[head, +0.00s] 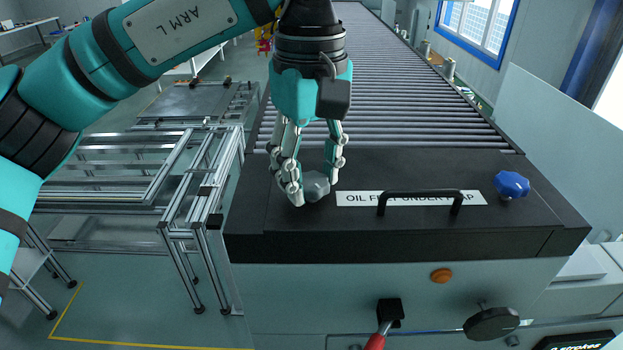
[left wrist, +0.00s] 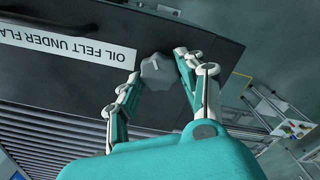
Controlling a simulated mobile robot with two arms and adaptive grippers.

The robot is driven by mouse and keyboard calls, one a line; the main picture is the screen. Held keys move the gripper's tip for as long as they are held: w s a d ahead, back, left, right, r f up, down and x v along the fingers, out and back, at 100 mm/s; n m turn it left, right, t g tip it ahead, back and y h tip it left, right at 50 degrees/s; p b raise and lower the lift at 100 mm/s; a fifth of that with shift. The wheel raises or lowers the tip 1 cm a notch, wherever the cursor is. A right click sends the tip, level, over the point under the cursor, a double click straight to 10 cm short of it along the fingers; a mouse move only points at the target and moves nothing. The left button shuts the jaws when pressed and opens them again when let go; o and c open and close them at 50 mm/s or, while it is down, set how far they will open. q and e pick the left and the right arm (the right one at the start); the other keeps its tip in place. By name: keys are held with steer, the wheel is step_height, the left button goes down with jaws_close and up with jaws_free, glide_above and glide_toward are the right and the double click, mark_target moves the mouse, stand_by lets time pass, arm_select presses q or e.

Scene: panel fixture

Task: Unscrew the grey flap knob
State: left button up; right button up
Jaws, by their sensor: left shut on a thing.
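The grey flap knob (head: 316,186) sits on the left part of the black flap (head: 262,222), left of a white label reading "OIL FELT UNDER FLAP". My left gripper (head: 316,190) comes down from above and is shut on the grey knob, one finger on each side. In the left wrist view the lobed grey knob (left wrist: 157,72) shows between the fingertips (left wrist: 160,70). The fingers cover part of its sides. My right gripper is not in view.
A black bar handle (head: 420,195) stands on the flap, with a blue knob (head: 511,184) at its right end. A roller conveyor (head: 420,90) runs behind. An orange button (head: 441,275), a red-handled lever (head: 377,340) and a black knob (head: 490,323) are on the front.

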arm_select(q)
steer(key=n+b, duration=0.1)
steer(key=n, duration=0.2)
steer(key=shift+f+n, duration=0.1)
steer(key=shift+n, duration=0.3)
steer(key=n+b, duration=0.1)
steer(key=n, duration=0.2)
steer(key=shift+s+n+b, duration=0.1)
steer(key=shift+n+b, duration=0.2)
steer(key=n+b, duration=0.1)
steer(key=n, duration=0.3)
steer(key=shift+a+n, duration=0.1)
steer(key=shift+n, duration=0.2)
steer(key=n+b, duration=0.1)
steer(key=n, duration=0.3)
steer(key=shift+s+n, duration=0.1)
steer(key=shift+n, duration=0.2)
steer(key=n+b, duration=0.1)
steer(key=n, duration=0.3)
steer(key=shift+b, duration=0.4)
steer(key=n+b, duration=0.1)
steer(key=n, duration=0.3)
steer(key=shift+s, duration=0.1)
steer(key=n+b, duration=0.1)
steer(key=n, duration=0.3)
steer(key=shift+d, duration=0.2)
steer(key=shift+n+b, duration=0.65)
steer(key=shift+n, duration=1.25)
